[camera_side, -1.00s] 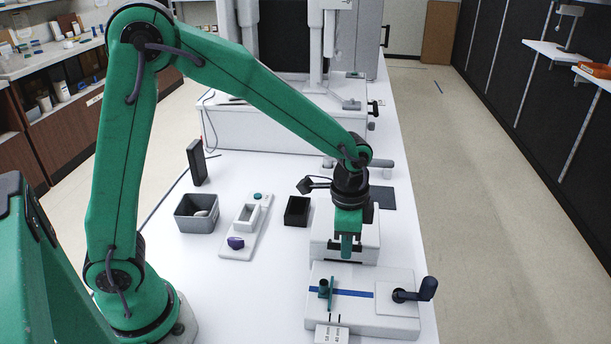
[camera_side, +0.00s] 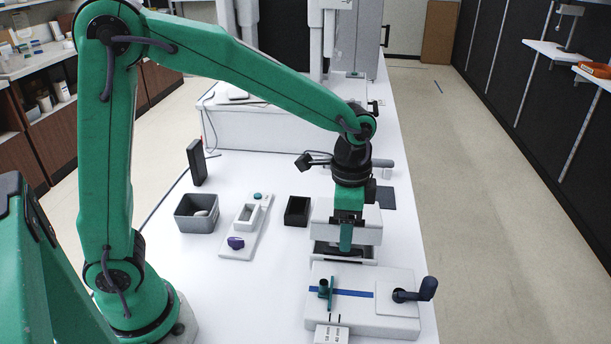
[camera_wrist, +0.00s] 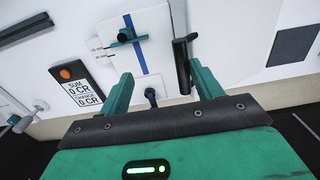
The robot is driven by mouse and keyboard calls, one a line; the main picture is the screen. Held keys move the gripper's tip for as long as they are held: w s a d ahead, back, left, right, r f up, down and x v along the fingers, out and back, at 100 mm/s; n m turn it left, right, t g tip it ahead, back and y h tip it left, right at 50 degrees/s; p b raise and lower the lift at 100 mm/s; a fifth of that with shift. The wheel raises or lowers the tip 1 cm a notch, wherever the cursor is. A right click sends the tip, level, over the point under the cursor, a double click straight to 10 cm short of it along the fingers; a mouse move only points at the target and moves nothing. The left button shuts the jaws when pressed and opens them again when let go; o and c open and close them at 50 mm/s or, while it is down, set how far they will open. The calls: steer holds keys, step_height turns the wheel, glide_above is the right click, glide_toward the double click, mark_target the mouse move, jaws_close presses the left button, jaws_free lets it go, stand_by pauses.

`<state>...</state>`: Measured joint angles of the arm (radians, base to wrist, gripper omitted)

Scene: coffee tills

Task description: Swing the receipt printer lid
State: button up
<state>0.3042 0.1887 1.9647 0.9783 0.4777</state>
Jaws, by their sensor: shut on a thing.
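The receipt printer is a white box behind the crank board in the side view. Its white lid (camera_side: 373,232) stands raised off the white base (camera_side: 343,261), with a dark gap between them. My gripper (camera_side: 346,246) points down at the front of the lid and covers its middle. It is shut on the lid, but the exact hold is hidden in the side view. In the wrist view my gripper's two green fingers (camera_wrist: 160,76) stand apart, with a dark bar beside the right one.
The white board (camera_side: 388,327) with a blue stripe, a teal clamp (camera_side: 325,288) and a dark crank (camera_side: 427,289) lies close in front. A black box (camera_side: 297,212), a white tray (camera_side: 235,251) and a grey bin (camera_side: 190,222) stand left.

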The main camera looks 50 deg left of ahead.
steer(key=shift+s+d+r, duration=0.1)
steer(key=shift+d+r, duration=0.1)
steer(key=shift+r, duration=0.65)
steer(key=shift+c, duration=1.2)
steer(key=shift+r, duration=0.15)
steer(key=shift+a, duration=0.1)
steer(key=c, duration=0.6)
steer(key=shift+r, duration=0.1)
jaws_close()
steer(key=w+a+r+n, duration=0.2)
steer(key=r+n, duration=0.3)
steer(key=n, duration=0.4)
steer(key=w+a+r+n, duration=0.3)
steer(key=r+n, duration=0.2)
steer(key=n, duration=0.4)
steer(key=shift+r, duration=0.35)
